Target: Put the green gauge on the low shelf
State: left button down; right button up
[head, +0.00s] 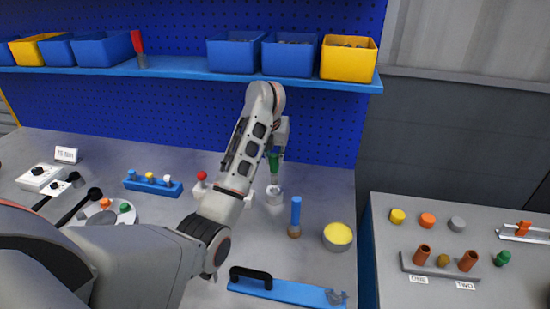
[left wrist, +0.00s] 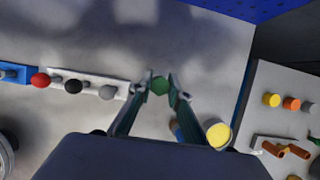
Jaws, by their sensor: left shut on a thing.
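The green gauge (head: 273,162) is upright in the head view, held by its green part in my left gripper (head: 275,150). In the left wrist view its round green end (left wrist: 159,86) lies between the fingertips (left wrist: 157,84), which are shut on it. Below it stands a pale round holder (head: 274,194). I cannot tell whether the gauge's lower end is inside the holder or just above it. A blue shelf (head: 180,70) runs along the pegboard behind, higher than the gauge. No other shelf shows. My right gripper is not in view.
The shelf carries blue bins (head: 235,53), a yellow bin (head: 348,58) and a red-handled tool (head: 138,48), with bare shelf right of that tool. A blue-handled tool (head: 296,213) and a yellow-filled bowl (head: 337,236) stand near the holder. A red knob (head: 201,177) is left.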

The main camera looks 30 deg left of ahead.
aim_at(274, 169)
pick_arm(q)
jog(key=shift+f, duration=0.1)
jog(key=shift+f, duration=2.35)
jog(key=shift+r, duration=0.1)
